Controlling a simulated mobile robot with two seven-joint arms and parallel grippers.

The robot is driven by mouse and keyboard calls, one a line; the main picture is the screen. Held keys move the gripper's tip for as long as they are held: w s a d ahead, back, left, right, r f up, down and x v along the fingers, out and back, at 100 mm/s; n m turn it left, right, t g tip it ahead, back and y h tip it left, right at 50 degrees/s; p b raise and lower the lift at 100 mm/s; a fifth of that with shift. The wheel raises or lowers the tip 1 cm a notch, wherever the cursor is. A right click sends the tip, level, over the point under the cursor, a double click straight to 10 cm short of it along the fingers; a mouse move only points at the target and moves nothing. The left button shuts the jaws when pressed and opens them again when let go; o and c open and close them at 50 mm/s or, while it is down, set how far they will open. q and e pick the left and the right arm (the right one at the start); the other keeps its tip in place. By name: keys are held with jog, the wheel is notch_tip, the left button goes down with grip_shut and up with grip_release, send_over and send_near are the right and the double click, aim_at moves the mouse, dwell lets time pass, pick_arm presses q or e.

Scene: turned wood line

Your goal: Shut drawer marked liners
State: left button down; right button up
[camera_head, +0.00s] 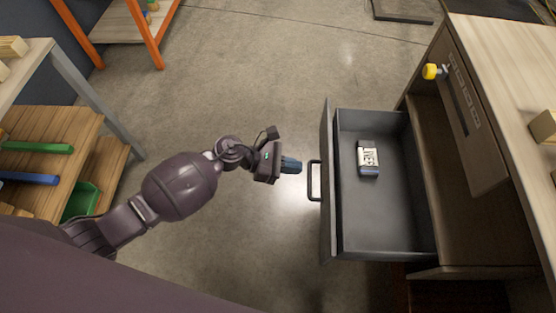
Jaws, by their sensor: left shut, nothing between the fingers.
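The drawer (380,222) is dark grey and stands pulled well out of the wooden cabinet on the right. Its front panel (327,235) with a dark bar handle (313,181) faces left, towards my left gripper. Its marking cannot be read from here. My right gripper is not in view.
The wooden cabinet top (510,70) is at the right, with a yellow knob (430,71) on the cabinet's side. A wooden shelf unit (50,155) with green and blue bars stands at the left. The concrete floor between is clear.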

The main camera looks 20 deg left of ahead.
aim_at(328, 172)
pick_arm(q)
jog(key=shift+r+b+x, duration=0.1)
jog(key=shift+r+x, duration=0.1)
jog(key=shift+x, duration=0.85)
jog(key=shift+r+b+x, duration=0.1)
jog(key=shift+r+x, duration=0.05)
jog(key=shift+x, duration=0.9)
jog(key=shift+r+b+x, duration=0.1)
jog(key=shift+r+x, duration=0.1)
jog(key=shift+x, duration=0.85)
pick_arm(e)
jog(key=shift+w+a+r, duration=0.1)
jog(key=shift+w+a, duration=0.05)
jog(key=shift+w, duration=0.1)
pick_arm(q)
jog(key=shift+d, duration=0.15)
